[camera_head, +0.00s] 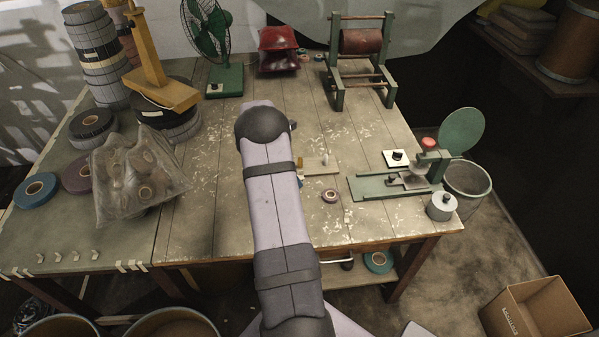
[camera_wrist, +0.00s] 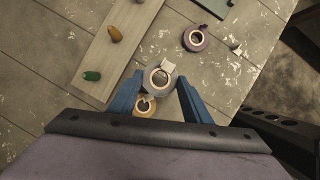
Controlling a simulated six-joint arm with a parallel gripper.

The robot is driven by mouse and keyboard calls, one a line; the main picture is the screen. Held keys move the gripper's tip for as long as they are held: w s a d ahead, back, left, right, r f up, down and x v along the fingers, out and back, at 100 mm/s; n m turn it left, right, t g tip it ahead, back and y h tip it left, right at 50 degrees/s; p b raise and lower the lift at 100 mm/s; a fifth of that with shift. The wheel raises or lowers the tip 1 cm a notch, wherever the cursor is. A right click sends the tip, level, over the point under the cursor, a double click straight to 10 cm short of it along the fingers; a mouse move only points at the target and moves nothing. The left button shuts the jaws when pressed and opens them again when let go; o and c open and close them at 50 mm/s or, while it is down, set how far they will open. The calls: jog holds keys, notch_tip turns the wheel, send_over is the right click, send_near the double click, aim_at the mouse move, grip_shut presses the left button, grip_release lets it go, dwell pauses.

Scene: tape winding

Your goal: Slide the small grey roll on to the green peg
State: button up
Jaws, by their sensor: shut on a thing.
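In the wrist view, the small grey roll (camera_wrist: 149,74) sits between the two blue fingers of my gripper (camera_wrist: 159,79), which is shut on it. The green peg (camera_wrist: 91,75) stands on a pale board (camera_wrist: 104,60), left of the gripper and apart from the roll.
An orange peg (camera_wrist: 116,34) stands further along the board. A purple roll (camera_wrist: 204,45) lies on the table beyond my gripper. A tan roll (camera_wrist: 147,112) shows below the grey one. A green-based press (camera_head: 385,185) stands to the right. Bare table lies around the board.

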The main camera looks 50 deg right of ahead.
jog(key=w+d+r+n+t, duration=0.2)
jog(key=w+n, duration=0.3)
jog(key=w, duration=0.1)
jog(key=w+d+r+n+t, duration=0.2)
jog(key=w+n, duration=0.3)
jog(key=n, duration=0.1)
jog(key=shift+w+r+n, duration=0.2)
jog(key=shift+w+n, duration=0.1)
jog(key=shift+w, duration=0.05)
jog(key=shift+f, duration=0.15)
jog(key=shift+f+b, duration=1.3)
jog(key=shift+f, duration=0.5)
notch_tip(320, 180, down, 6)
jog(key=b, duration=0.5)
jog(key=shift+r, duration=0.1)
